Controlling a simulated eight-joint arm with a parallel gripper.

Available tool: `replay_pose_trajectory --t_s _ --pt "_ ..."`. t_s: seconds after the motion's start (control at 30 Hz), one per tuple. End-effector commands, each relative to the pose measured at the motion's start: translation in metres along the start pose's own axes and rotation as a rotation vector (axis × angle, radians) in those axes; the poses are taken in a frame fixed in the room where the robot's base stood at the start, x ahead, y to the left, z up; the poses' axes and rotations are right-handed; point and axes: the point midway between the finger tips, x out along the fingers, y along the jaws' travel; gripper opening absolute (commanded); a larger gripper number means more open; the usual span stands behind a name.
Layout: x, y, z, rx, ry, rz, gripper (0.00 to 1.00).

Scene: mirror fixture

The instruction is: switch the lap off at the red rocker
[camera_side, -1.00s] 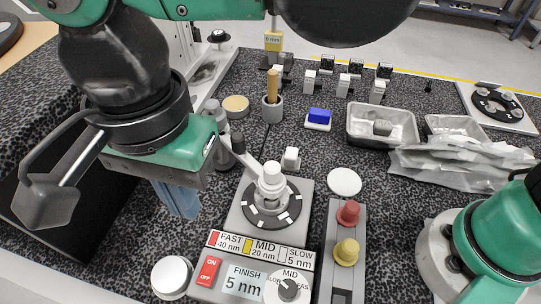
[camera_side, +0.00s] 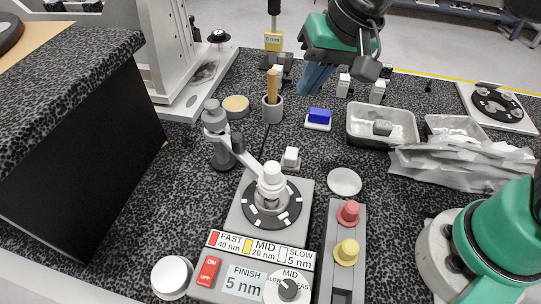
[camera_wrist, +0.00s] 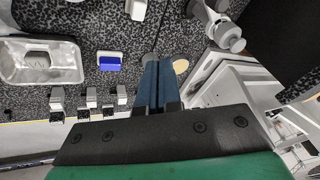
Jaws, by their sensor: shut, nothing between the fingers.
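The red rocker (camera_side: 208,271), marked ON, sits at the front left of the lap's grey base (camera_side: 240,240). The lap's round dark plate (camera_side: 274,208) carries a white fixture, with a grey jointed arm reaching to it from the left. A FINISH 5 nm display (camera_side: 243,281) and a knob (camera_side: 288,290) marked SLOW, MID and FAST are right of the rocker. My gripper (camera_side: 314,78) is at the back of the table, far from the rocker, its blue fingers pointing down. In the wrist view its fingers (camera_wrist: 157,85) are together and empty.
A blue block (camera_side: 319,116) lies below my gripper. A grey cup with a wooden handle (camera_side: 272,100) stands to its left, a metal tray (camera_side: 383,125) to its right. Red and yellow knobs (camera_side: 347,232) stand right of the lap. A white disc (camera_side: 171,274) is left of the rocker.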

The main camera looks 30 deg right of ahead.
Motion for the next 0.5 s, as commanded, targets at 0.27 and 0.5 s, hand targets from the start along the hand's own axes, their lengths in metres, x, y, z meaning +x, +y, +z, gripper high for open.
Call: replay_pose_trajectory --t_s 0.27,0.5 --pt "0.007 0.1 -0.01 -0.291 0.247 0.078 0.0" --pt "-0.002 0.11 -0.013 -0.352 0.282 0.106 0.58"
